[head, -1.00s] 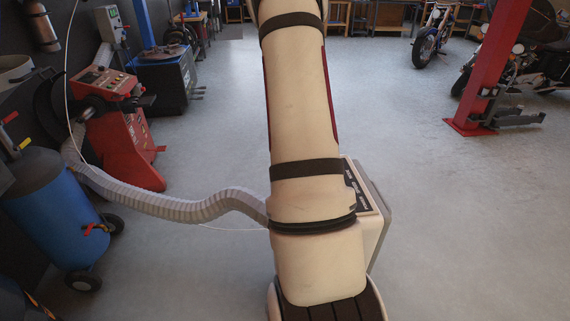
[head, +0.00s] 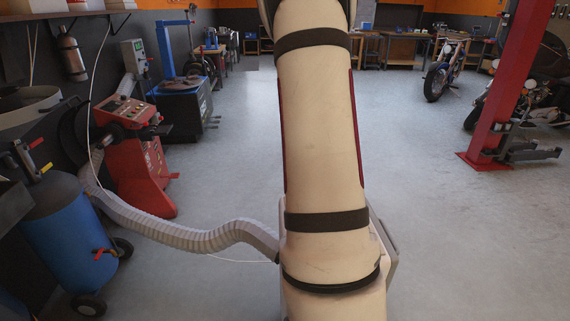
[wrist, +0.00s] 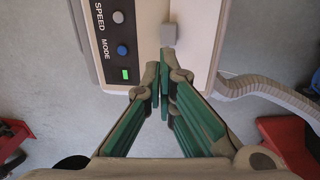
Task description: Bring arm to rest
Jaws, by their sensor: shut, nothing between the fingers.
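My arm stands upright in the middle of the head view, a cream column with dark straps; its upper end runs out of the top of the picture. My gripper is outside the head view. In the wrist view my gripper (wrist: 164,82) points at my own base, with its green-lined fingers drawn together at the tips and nothing between them. Behind the fingertips is a cream panel of my base with a dark strip marked SPEED and MODE.
At left stand a blue tank (head: 65,240) on wheels and a red machine (head: 133,165). A ribbed grey hose (head: 180,235) runs to my base. A red lift post (head: 505,80) and motorcycles (head: 438,75) are at right. The grey floor (head: 440,230) between is clear.

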